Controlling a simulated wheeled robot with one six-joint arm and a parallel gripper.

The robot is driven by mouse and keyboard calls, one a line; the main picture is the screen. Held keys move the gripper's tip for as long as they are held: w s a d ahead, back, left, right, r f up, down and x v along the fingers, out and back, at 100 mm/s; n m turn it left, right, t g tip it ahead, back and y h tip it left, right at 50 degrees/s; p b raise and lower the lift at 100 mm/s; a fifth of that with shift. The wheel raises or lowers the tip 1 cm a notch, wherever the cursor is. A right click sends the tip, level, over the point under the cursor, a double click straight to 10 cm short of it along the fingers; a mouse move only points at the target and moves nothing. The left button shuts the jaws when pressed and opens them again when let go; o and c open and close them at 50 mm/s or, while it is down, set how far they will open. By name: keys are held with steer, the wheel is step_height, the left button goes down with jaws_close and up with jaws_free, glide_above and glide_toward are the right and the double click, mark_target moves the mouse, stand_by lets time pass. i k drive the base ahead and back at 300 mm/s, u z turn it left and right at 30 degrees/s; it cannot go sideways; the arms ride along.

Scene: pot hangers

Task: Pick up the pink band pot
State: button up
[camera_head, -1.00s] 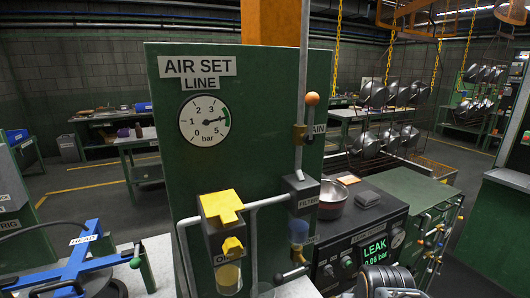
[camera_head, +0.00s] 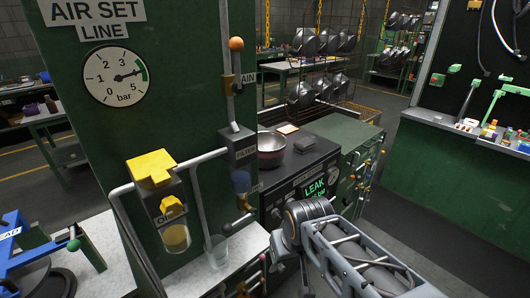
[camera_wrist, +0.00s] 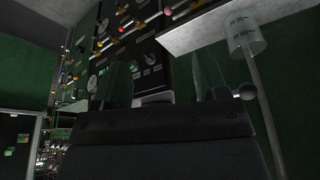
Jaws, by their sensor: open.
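No pot can be made out near the fingers. In the head view my arm reaches up from the lower right, and the fingers do not show clearly.
A green panel with a gauge (camera_head: 115,76), pipes and a yellow-topped oiler (camera_head: 152,170) stands at left. A clear cup (camera_head: 217,250) is on the white bench top. A green cabinet (camera_head: 355,135) is right of the tester. Floor is clear between it and the right-hand bench (camera_head: 450,160).

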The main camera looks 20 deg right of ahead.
mark_target(272, 145)
steer(key=z, duration=1.55)
steer(key=i, duration=1.85)
steer(key=u, duration=3.35)
